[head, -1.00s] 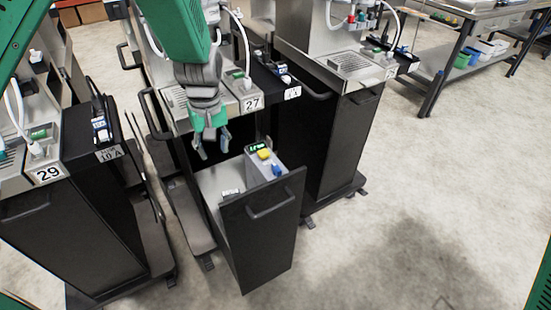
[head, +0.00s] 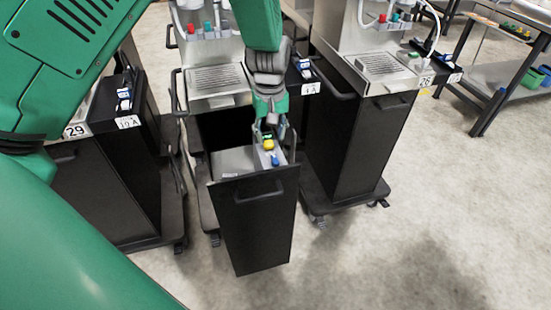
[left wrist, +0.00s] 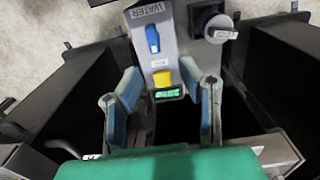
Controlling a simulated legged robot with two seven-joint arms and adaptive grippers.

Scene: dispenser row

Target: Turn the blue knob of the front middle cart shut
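The front middle cart has its black front drawer (head: 255,225) pulled out. In it stands a grey box (left wrist: 180,40) with a blue knob (head: 275,161), a yellow knob (head: 268,145) and a small green display. In the left wrist view the blue knob (left wrist: 152,38) lies beside a WATER label, beyond the yellow knob (left wrist: 163,79). My left gripper (head: 269,127) is over the display end of the box. In the wrist view its two fingers are apart, either side of the yellow knob and display, with nothing held. Contact cannot be told. My right gripper is not in view.
A workbench is at upper right. The floor in front is clear.

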